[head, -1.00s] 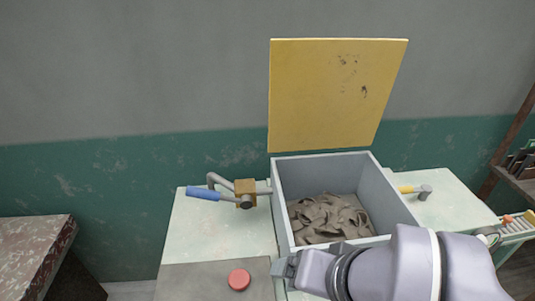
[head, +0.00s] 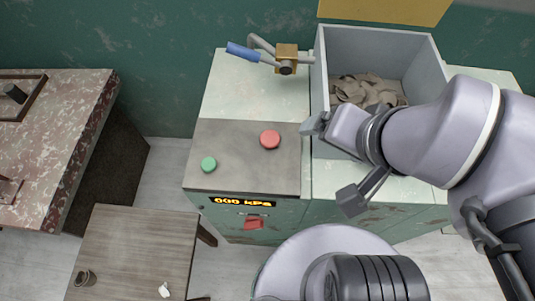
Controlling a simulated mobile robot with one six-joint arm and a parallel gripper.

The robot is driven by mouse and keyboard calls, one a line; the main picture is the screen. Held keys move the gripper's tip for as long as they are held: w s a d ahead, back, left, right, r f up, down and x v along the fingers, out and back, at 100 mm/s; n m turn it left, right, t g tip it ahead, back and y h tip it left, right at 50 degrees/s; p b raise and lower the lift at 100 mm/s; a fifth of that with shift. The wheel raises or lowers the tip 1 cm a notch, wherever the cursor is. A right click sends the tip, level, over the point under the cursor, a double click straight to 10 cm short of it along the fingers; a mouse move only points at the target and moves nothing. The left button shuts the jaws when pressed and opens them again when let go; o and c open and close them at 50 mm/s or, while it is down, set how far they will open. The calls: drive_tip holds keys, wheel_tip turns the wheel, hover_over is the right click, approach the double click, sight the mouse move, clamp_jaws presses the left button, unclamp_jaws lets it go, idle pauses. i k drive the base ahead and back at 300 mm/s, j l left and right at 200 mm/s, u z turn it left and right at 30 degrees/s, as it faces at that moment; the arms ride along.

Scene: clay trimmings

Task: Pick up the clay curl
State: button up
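A small grey-brown curled piece (head: 85,278), which looks like the clay curl, sits on the wooden table (head: 135,238) at the lower left. It is small in view, and its exact shape is hard to make out. My gripper (head: 312,124) is at the front left of the grey open bin, well up and to the right of the curl and apart from it. The view does not show clearly whether its fingers are open or shut. I see nothing held in it.
The grey bin (head: 318,75) holds several clay scraps (head: 365,90). A green cabinet carries a red button (head: 270,139), a green button (head: 208,164) and a blue-handled valve (head: 243,51). A small white object (head: 164,290) lies on the wooden table. A red speckled bench (head: 70,120) stands left.

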sight(90, 279)
drive_tip(key=u, duration=2.95)
drive_tip(key=j+z, duration=0.3)
drive_tip(key=j, duration=0.55)
drive_tip(key=j+z, duration=0.25)
drive_tip(key=j, duration=0.55)
drive_tip(key=i+j+z, duration=0.75)
drive_tip(key=j, duration=0.2)
drive_tip(key=i+j+z, duration=0.25)
drive_tip(key=j, duration=0.15)
drive_tip(key=i+j+z, duration=0.25)
drive_tip(key=i+l, duration=0.1)
drive_tip(key=i, duration=0.05)
